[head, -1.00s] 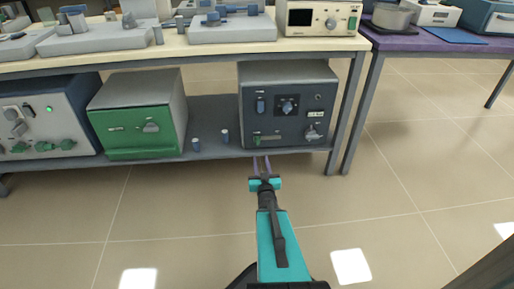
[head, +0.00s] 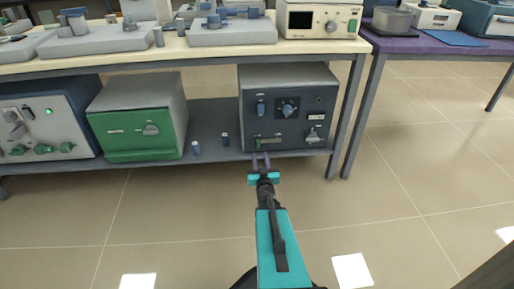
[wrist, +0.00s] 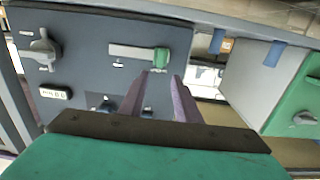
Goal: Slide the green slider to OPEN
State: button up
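The green slider (head: 257,143) is a small knob at the left end of a slot low on the front of the dark blue-grey furnace (head: 288,127). In the wrist view the furnace appears upside down, and the slider (wrist: 161,60) sits at the right end of its light grey track (wrist: 130,51). My gripper (head: 261,156) points at the slider from the front. Its two purple fingers are apart with nothing between them. In the wrist view the fingertips (wrist: 164,80) lie close to the slider; whether they touch it I cannot tell.
The furnace stands on a grey lower shelf (head: 211,121). A green-fronted furnace (head: 145,133) is farther left. The furnace also has several knobs and switches. The table leg (head: 345,125) is close on the right. The floor in front is clear.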

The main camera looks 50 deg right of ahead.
aim_at(258, 143)
jog(key=shift+b+x, duration=1.15)
jog(key=shift+x, duration=3.4)
grip_shut()
